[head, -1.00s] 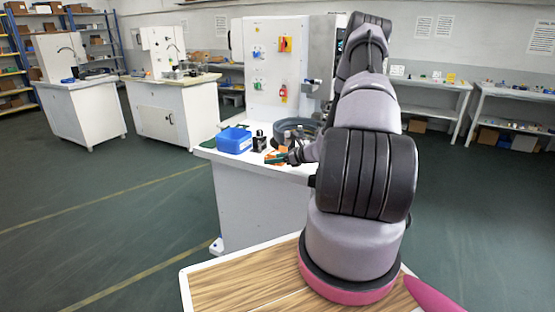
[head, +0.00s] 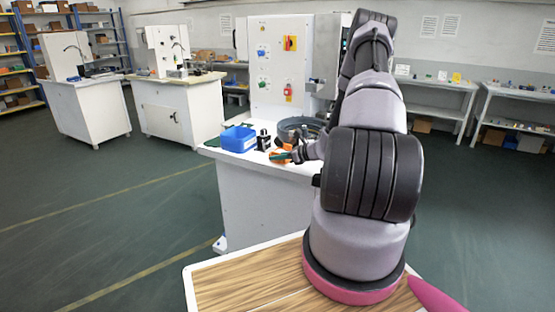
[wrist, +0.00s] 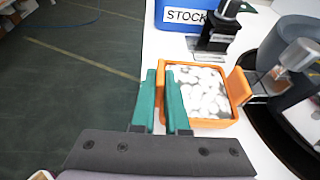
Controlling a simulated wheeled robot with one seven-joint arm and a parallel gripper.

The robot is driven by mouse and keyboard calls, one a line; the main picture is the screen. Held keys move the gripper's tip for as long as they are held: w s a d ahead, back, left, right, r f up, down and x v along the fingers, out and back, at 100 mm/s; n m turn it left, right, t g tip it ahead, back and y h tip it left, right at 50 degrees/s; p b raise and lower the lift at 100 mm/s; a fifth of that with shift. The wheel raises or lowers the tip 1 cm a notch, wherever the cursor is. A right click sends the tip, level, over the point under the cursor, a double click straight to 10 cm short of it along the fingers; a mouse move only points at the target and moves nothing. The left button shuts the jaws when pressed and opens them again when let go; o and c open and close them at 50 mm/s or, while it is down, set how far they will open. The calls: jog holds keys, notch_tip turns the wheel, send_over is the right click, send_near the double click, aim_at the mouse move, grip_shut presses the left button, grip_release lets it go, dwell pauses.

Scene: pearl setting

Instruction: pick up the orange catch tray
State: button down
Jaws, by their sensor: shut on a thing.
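The orange catch tray (wrist: 239,86) is right of and partly between my fingertips in the wrist view, holding several whitish rounded pieces. In the head view only a small orange part of the tray (head: 284,150) shows beside my gripper (head: 284,156). My gripper (wrist: 160,73) has two teal fingers, one on each side of the tray's left wall, and is shut on it. Whether the tray's underside touches the white bench top is hidden.
A blue bin (head: 238,139) marked STOCK and a small black device (head: 263,140) stand close beyond the tray. A dark round bowl-like machine part (head: 301,127) is beside it on the right. Open floor (wrist: 70,80) lies left of the bench.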

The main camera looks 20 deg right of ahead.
notch_tip(320, 180, up, 17)
jog(key=shift+r, duration=0.15)
dwell(0.9)
